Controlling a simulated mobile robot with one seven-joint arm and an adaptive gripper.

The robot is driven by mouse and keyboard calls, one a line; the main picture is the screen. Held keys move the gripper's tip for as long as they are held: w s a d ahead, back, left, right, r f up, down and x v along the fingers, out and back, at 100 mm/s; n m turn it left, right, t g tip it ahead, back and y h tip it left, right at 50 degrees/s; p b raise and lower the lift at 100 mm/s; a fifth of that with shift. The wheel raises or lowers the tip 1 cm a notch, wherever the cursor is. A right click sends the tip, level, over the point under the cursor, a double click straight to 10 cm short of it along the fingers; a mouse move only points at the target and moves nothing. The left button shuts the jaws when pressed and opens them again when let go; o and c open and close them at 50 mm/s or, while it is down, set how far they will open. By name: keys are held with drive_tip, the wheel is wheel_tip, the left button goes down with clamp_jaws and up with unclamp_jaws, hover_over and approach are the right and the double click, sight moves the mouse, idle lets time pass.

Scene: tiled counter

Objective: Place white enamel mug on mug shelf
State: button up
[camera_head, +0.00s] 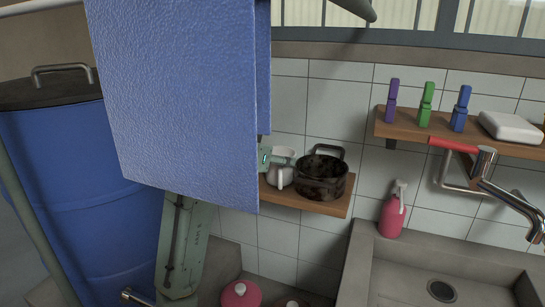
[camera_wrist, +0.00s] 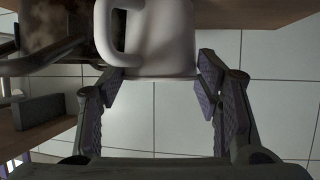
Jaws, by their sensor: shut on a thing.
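The white enamel mug (camera_head: 283,172) is at the small wooden shelf (camera_head: 335,206) in the head view, just left of a dark pot. Its base looks level with the board, but I cannot tell whether it rests on it. In the wrist view the mug (camera_wrist: 165,40) fills the top middle, its handle toward the left. My gripper (camera_wrist: 157,72) is shut on the mug, one finger on each side. In the head view a blue cloth hides most of my gripper and the left part of the shelf.
The dark, worn pot (camera_head: 322,178) stands close to the mug's right. The blue cloth (camera_head: 180,90) hangs in front. A higher shelf (camera_head: 400,130) carries coloured pegs and a white block. A pink spray bottle (camera_head: 392,214) stands by the sink (camera_head: 395,270) and tap (camera_head: 486,165).

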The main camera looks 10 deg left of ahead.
drive_tip(key=shift+f, duration=0.15)
drive_tip(key=o, duration=1.2)
drive_tip(key=shift+r, duration=0.3)
drive_tip(key=b+v, duration=0.2)
drive_tip(key=v, duration=1)
drive_tip(key=shift+b, duration=0.4)
drive_tip(key=shift+f, duration=0.15)
